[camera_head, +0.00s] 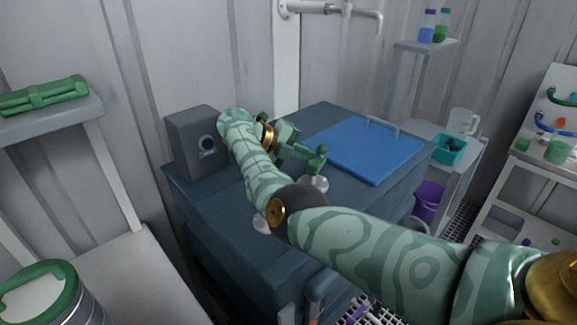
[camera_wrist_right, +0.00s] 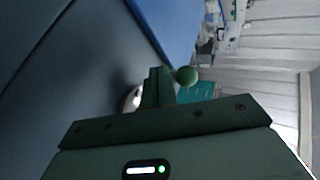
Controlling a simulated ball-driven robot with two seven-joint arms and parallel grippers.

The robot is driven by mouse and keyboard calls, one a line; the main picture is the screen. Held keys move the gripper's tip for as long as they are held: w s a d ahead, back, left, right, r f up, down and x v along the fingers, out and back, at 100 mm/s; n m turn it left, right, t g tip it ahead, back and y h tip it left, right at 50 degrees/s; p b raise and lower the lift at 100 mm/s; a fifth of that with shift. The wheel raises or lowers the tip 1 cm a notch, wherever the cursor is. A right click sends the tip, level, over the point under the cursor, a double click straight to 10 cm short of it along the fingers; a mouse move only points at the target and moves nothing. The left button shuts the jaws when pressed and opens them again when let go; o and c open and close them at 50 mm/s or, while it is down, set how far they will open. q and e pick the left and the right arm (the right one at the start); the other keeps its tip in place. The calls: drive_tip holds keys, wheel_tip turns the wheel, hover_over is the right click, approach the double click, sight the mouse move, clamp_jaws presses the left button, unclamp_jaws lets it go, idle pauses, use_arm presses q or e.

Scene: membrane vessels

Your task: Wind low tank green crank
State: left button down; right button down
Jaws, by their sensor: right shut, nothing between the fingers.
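The low tank (camera_head: 250,250) is a dark blue-grey block with a blue lid panel (camera_head: 365,150) on its top. The green crank (camera_head: 319,155) stands on a round silver hub (camera_head: 316,183) on the tank's top, left of the panel. My right gripper (camera_head: 303,152) is shut and empty, reaching from the left beside the crank's upper part; I cannot tell whether they touch. In the right wrist view, the shut fingers (camera_wrist_right: 155,87) are beside the crank's round green knob (camera_wrist_right: 187,75), with the silver hub (camera_wrist_right: 133,98) partly hidden. My left gripper is out of view.
My right arm crosses over the tank and partly hides a second silver fitting (camera_head: 262,224). A shelf with a teal bin (camera_head: 449,149) stands to the right.

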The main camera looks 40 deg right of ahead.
drive_tip(key=shift+s+d, duration=0.1)
drive_tip(key=shift+d, duration=0.15)
idle(0.5)
